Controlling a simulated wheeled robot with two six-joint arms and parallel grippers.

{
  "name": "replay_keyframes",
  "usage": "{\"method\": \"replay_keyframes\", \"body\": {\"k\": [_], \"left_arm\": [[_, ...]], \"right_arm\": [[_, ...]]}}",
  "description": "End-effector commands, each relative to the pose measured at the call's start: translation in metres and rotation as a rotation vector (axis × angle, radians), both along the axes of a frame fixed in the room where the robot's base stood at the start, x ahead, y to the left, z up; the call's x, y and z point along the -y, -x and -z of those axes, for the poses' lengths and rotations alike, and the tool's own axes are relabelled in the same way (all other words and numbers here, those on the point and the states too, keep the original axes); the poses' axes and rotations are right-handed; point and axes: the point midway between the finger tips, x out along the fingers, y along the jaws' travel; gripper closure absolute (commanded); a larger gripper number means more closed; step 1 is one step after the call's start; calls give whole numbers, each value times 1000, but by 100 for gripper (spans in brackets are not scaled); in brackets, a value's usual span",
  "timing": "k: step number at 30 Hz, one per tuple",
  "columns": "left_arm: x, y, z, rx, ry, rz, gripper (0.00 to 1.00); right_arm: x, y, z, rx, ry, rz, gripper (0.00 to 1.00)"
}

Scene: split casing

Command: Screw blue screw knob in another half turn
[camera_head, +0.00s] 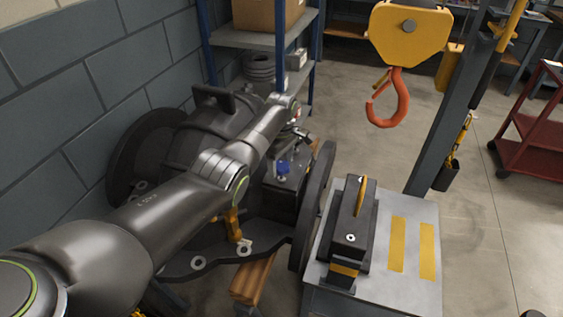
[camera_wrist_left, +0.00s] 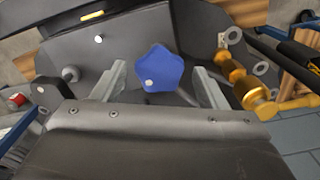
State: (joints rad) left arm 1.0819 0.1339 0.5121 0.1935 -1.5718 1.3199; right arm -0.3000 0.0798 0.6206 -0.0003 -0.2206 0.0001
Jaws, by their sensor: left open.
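The blue screw knob (camera_head: 283,167) sits on a dark block on the grey casing (camera_head: 196,137). In the left wrist view the blue knob (camera_wrist_left: 159,69) is a lobed star shape with a pale dot near its lower left. My left gripper (camera_head: 296,136) is above and behind the knob in the head view. In the left wrist view my left gripper (camera_wrist_left: 161,80) is open, with one finger on each side of the knob and a gap to both. Whether the fingertips reach down to the knob's height is hard to tell. My right gripper is not seen.
A grey bench block (camera_head: 408,285) with yellow stripes and a dark tool (camera_head: 350,232) stands right of the casing. An orange crane hook (camera_head: 388,98) hangs at the back. A brass fitting (camera_wrist_left: 247,88) is right of the gripper. Wooden beams (camera_head: 252,278) lie under the casing.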

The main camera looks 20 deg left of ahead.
Motion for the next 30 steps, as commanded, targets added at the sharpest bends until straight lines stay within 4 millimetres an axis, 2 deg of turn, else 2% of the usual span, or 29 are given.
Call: {"method": "replay_keyframes", "body": {"k": [8,19,30], "left_arm": [[0,0,1,1,0,1,34],[0,0,1,1,0,0,78],[0,0,0,1,0,73,78]], "right_arm": [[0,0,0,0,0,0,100],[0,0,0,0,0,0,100],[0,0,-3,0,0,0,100]]}}
